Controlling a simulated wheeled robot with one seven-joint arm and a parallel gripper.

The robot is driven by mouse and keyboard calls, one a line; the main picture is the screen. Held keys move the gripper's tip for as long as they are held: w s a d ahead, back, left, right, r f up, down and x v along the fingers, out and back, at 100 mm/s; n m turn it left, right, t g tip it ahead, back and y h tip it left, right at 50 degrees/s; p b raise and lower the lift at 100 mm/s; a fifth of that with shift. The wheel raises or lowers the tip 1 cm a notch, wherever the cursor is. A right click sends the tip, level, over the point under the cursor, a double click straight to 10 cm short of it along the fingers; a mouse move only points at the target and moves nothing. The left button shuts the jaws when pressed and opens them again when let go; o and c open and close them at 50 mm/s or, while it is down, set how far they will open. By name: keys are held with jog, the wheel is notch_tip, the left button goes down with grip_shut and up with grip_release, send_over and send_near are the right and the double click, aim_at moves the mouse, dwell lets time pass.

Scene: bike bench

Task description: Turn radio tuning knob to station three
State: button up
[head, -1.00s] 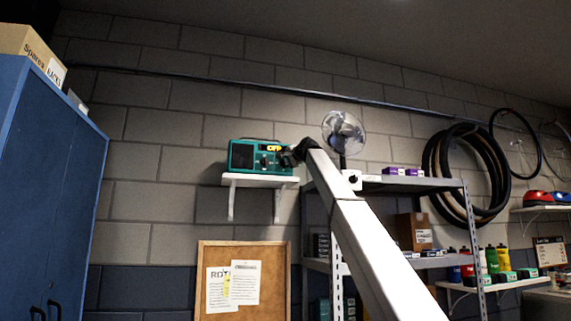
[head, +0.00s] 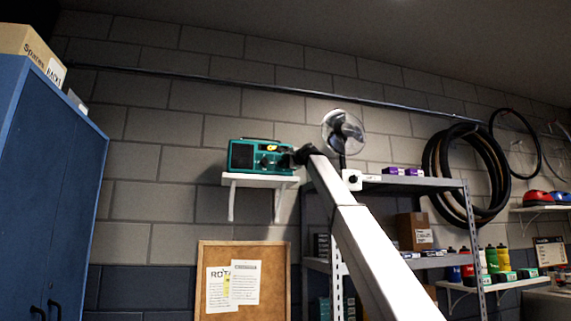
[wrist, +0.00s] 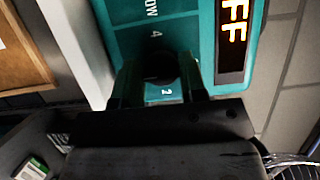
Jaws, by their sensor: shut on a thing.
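The teal radio (head: 241,155) sits on a small white wall shelf (head: 245,180). My gripper (head: 283,160) is at the right part of its front. In the wrist view my gripper (wrist: 161,88) has its two dark fingers on either side of the dark round tuning knob (wrist: 163,66), shut on it. The radio's lit display (wrist: 235,38) shows orange letters reading "FF", cut off by the frame edge.
A clear-bladed fan (head: 343,132) stands right of my gripper on a grey metal shelf unit (head: 405,183). A cork board (head: 270,285) hangs below the radio. A blue cabinet (head: 50,180) stands at the left. The wall left of the radio is bare.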

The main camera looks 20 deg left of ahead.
jog(key=shift+f, duration=0.1)
jog(key=o, duration=0.9)
jog(key=v, duration=1)
jog(key=shift+s+d, duration=0.25)
jog(key=shift+d, duration=0.05)
